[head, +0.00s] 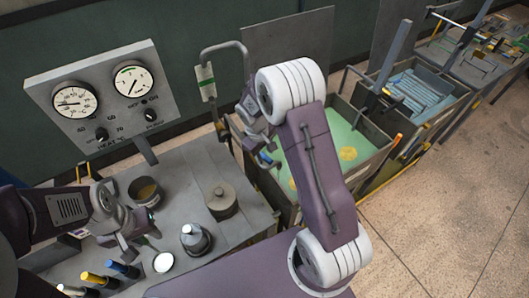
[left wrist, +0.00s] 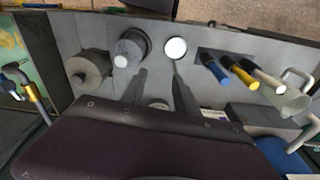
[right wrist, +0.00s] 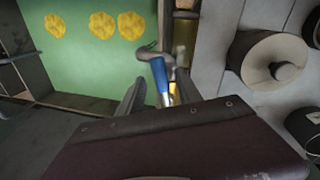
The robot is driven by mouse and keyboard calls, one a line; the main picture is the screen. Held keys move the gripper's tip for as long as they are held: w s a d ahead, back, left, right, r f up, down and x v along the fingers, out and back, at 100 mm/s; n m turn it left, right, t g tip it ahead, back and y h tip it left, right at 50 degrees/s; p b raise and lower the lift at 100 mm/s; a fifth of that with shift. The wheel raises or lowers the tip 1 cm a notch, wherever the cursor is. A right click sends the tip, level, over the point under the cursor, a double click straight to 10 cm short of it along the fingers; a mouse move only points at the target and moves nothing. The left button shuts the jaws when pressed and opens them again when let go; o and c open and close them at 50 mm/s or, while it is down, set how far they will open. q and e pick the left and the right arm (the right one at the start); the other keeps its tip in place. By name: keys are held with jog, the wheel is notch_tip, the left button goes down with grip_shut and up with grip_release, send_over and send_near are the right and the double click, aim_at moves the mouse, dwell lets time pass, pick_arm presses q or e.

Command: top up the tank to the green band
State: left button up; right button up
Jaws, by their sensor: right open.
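The tank (head: 375,160) holds pale green liquid with yellow patches on it. A bent pipe rises at its left end and carries a white tag with a green band (head: 205,82). A blue-handled tap (head: 268,160) stands at the tank's near left side. In the right wrist view the blue lever (right wrist: 161,84) shows between the fingers of my right gripper (right wrist: 158,92), which is open; I cannot tell if they touch. In the head view my right gripper (head: 260,145) is partly hidden by its arm. My left gripper (head: 142,242) is open and empty above the bench (left wrist: 215,30).
A panel (head: 105,95) with two dials and knobs stands behind the bench.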

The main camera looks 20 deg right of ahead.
jog(key=shift+d+f, duration=0.1)
jog(key=shift+f, duration=0.3)
jog(key=shift+s+f, duration=0.1)
jog(key=shift+s, duration=0.15)
jog(key=shift+w, duration=0.1)
grip_shut()
dwell(0.9)
